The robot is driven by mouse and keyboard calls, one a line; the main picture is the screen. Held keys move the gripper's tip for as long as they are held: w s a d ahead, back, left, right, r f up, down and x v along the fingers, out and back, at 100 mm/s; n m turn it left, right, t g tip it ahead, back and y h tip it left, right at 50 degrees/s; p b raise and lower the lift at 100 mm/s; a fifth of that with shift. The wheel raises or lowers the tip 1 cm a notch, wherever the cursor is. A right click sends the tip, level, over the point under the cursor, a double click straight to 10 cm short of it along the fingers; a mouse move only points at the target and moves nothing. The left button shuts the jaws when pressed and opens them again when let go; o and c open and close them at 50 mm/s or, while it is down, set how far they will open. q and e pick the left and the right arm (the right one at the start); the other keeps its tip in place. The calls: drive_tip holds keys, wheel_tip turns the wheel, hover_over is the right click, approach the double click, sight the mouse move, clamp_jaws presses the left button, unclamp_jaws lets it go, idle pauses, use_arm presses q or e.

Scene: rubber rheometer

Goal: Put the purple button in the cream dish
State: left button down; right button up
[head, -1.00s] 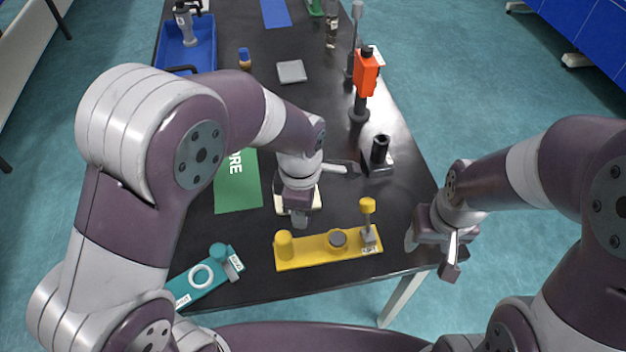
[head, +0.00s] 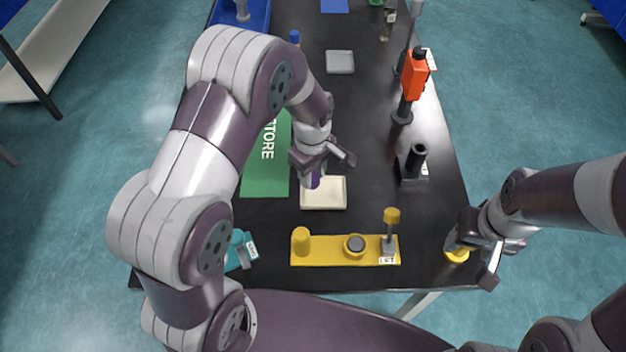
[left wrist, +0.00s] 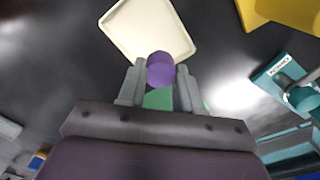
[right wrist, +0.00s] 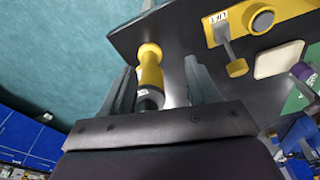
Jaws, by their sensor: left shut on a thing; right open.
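The purple button (left wrist: 160,70) is held between the fingers of my left gripper (left wrist: 159,88). In the head view the button (head: 313,181) shows just below the left gripper (head: 314,172), at the upper left edge of the cream dish. The cream dish (head: 325,198) is a shallow square, and it looks empty; it also shows in the left wrist view (left wrist: 140,24), ahead of the button. I cannot tell the height of the button over the dish. My right gripper (head: 474,256) is open at the table's right front corner, with a yellow-and-grey thing (right wrist: 150,72) between its fingers, apart from them.
A yellow fixture (head: 325,250) with a knob and lever lies in front of the dish. A teal fixture (head: 238,253) is partly behind my left arm. A green STORE mat (head: 262,180) lies left of the dish. Black and orange stands (head: 412,82) line the right edge.

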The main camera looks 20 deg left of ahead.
sight(313, 176)
use_arm(q)
wheel_tip(313, 176, down, 4)
drive_tip(key=shift+s+f, duration=0.1)
drive_tip(key=shift+f, duration=0.05)
drive_tip(key=c, duration=0.8)
unclamp_jaws()
drive_tip(key=shift+o, duration=0.2)
